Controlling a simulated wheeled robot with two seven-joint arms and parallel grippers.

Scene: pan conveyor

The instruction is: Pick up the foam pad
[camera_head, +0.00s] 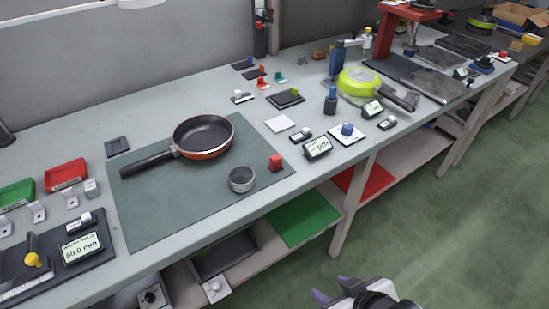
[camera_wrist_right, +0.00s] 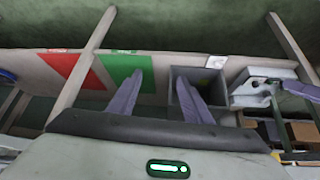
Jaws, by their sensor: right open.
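Two flat squares on the workbench could be the foam pad, and I cannot tell which one is. One is a thin white square (camera_head: 280,123) just right of the green mat. The other is a small dark grey square (camera_head: 117,146) at the mat's back left corner. My right gripper (camera_head: 332,289) is in front of the bench at the bottom of the head view, well away from both. In the right wrist view my right gripper (camera_wrist_right: 161,82) has its two fingers apart with nothing between them.
A display block (camera_head: 317,148) is close to the white square. Red and green panels (camera_wrist_right: 124,70) lie on the shelf below the bench.

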